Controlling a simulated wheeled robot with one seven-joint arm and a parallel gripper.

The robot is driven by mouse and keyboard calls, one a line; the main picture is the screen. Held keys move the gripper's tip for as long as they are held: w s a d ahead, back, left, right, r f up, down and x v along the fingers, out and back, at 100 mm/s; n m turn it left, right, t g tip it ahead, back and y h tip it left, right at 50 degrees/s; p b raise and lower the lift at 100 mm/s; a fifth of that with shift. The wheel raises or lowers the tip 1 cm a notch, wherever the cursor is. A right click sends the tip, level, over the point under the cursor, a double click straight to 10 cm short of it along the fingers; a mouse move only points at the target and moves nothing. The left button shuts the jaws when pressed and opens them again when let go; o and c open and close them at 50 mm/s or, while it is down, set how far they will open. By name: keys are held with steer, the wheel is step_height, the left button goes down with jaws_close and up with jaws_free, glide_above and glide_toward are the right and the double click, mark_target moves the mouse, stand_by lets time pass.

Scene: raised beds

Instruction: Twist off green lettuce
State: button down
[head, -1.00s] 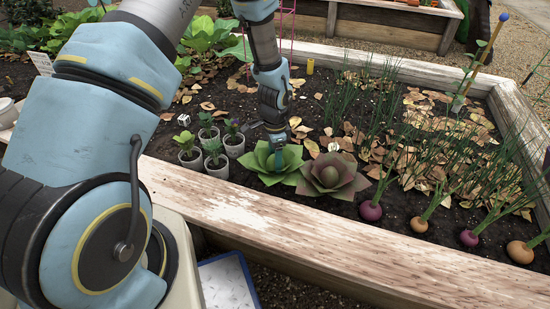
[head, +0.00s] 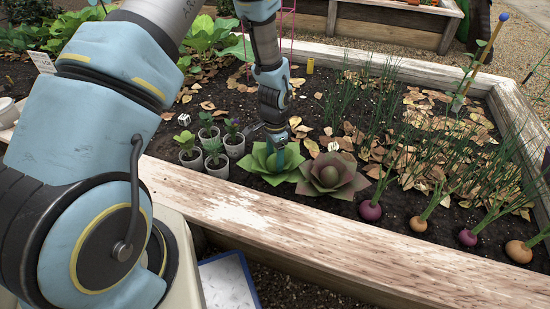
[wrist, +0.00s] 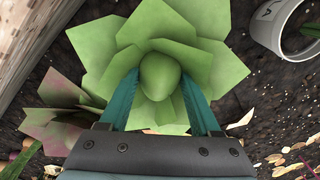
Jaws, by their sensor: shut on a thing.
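The green lettuce (head: 262,163) sits in the dark soil of the raised bed, just behind the front board. It fills the middle of the wrist view (wrist: 190,62), with a rounded heart at its centre and broad leaves spread around it. My gripper (head: 279,160) reaches down into it from above. In the wrist view its two teal fingers (wrist: 158,95) stand one on each side of the heart and are shut on it. The fingertips are partly hidden by the leaves.
A reddish-brown lettuce (head: 331,178) stands close on the right, its leaves near the green one. Several small potted plants (head: 216,160) are on the left. Onions and a beet-like root (head: 370,210) lie farther right. The wooden front board (head: 290,225) borders the bed.

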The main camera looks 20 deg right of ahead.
steer(key=shift+r+p, duration=2.8)
steer(key=shift+r, duration=0.7)
steer(key=shift+r, duration=0.15)
step_height(320, 180, up, 7)
steer(key=p, duration=0.4)
steer(key=w+a+r+n+b, duration=0.1)
steer(key=w+a+r+n, duration=0.15)
steer(key=a+n, duration=0.6)
steer(key=w+a+r+n+b, duration=0.1)
steer(key=w+a+r+n, duration=0.15)
steer(key=a, duration=1.15)
steer(key=w+a+r+n+b, duration=0.2)
steer(key=w+a+n, duration=0.3)
steer(key=a, duration=0.6)
steer(key=s+r+n+p, duration=0.1)
steer(key=s+r+p, duration=0.2)
steer(key=r+p, duration=0.6)
steer(key=p, duration=1.2)
steer(key=shift+s+r, duration=0.2)
steer(key=shift+r, duration=0.2)
